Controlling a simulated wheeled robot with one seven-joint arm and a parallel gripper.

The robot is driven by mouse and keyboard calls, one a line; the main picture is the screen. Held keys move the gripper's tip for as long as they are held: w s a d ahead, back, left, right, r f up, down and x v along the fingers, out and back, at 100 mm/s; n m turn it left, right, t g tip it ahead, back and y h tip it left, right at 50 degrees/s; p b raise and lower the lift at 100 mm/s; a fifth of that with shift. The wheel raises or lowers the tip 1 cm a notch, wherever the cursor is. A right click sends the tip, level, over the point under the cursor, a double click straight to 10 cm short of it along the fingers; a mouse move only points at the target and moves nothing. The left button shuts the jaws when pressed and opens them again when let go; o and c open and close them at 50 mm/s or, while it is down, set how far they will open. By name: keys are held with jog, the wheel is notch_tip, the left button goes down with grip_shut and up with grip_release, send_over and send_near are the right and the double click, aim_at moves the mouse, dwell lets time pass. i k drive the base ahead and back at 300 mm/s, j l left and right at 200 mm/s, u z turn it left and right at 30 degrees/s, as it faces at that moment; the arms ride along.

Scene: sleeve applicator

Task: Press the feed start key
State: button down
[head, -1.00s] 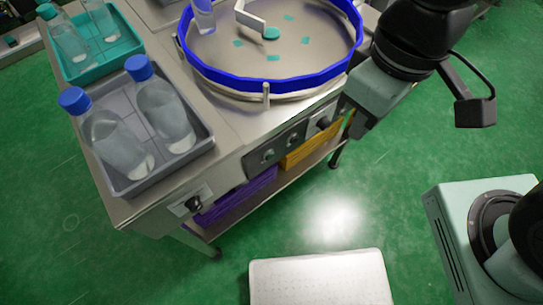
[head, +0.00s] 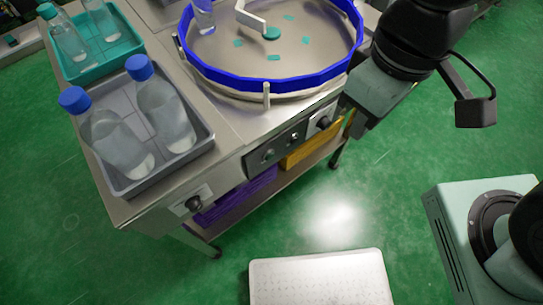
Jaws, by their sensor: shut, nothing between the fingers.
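The front of the steel machine carries a dark control panel (head: 278,148) with small round controls. Two small keys show on it, a left key (head: 267,155) and a right key (head: 294,136). I cannot read any label, so I cannot tell which is the feed start key. A black knob (head: 323,122) sits on a pale plate to their right. My gripper (head: 355,119) is shut and empty, just right of the knob by the machine's front edge. Its fingertips are small and partly hidden by the hand, and I cannot tell whether they touch anything.
A blue-rimmed turntable (head: 270,82) stands on top. A grey tray (head: 128,188) with bottles and a teal tray (head: 97,70) are at left. Another knob (head: 193,203) is lower left. Purple (head: 237,198) and orange (head: 305,153) crates lie below. A white platform (head: 320,280) is on the floor.

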aim_at(270, 156)
jog(key=j+z, duration=0.1)
jog(key=z, duration=1.05)
jog(key=k+j+z, duration=0.2)
jog(key=z, duration=0.2)
jog(key=k+j+z, duration=0.2)
jog(key=z, duration=0.2)
jog(key=k+j+z, duration=0.2)
jog(key=z, duration=0.2)
jog(key=k+j+z, duration=0.15)
jog(key=k, duration=0.65)
